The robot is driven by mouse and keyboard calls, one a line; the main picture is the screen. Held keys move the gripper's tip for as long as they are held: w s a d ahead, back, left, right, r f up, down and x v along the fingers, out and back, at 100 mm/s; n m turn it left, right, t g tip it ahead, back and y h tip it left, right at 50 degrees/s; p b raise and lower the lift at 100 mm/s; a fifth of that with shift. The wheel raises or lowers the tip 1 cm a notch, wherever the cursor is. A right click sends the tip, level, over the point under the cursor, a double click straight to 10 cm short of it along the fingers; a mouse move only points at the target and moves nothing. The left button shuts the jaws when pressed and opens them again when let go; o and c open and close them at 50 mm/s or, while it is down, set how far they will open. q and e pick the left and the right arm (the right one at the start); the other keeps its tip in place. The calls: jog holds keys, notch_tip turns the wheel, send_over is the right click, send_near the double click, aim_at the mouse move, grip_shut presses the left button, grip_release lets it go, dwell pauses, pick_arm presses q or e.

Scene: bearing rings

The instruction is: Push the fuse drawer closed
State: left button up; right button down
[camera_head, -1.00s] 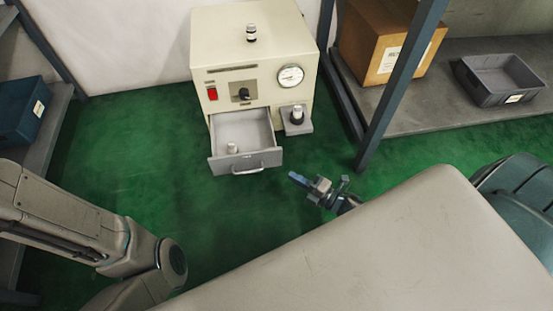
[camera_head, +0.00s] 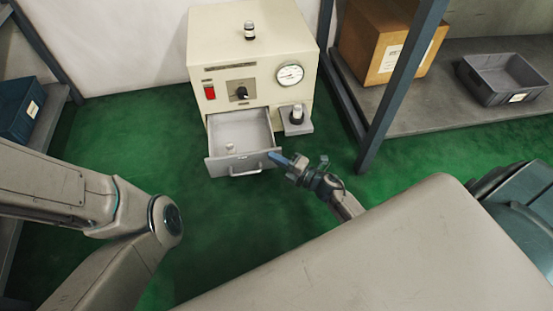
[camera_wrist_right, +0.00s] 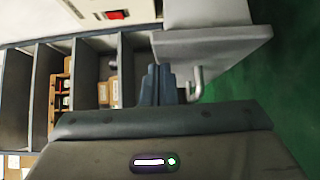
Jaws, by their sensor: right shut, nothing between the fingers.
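The fuse drawer (camera_head: 238,163) is pulled out of the front of the cream cabinet (camera_head: 222,55), with a bar handle (camera_head: 245,170) on its grey front. In the right wrist view the shut fingers (camera_wrist_right: 158,84) show in front of the drawer front (camera_wrist_right: 215,52), beside the handle (camera_wrist_right: 196,84). My left arm shows at the left, but its gripper is out of view.
A small ledge (camera_head: 300,128) with a dark-based bottle (camera_head: 296,114) juts out right of the drawer. Another bottle (camera_head: 249,30) stands on the cabinet. A shelf post (camera_head: 398,90) rises at the right. Green floor (camera_head: 110,130) is clear in front.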

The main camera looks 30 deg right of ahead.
jog(key=w+d, duration=0.1)
jog(key=w, duration=0.5)
jog(key=w+d+b, duration=0.1)
jog(key=w, duration=0.2)
jog(key=shift+d, duration=0.35)
jog(key=shift+s, duration=0.1)
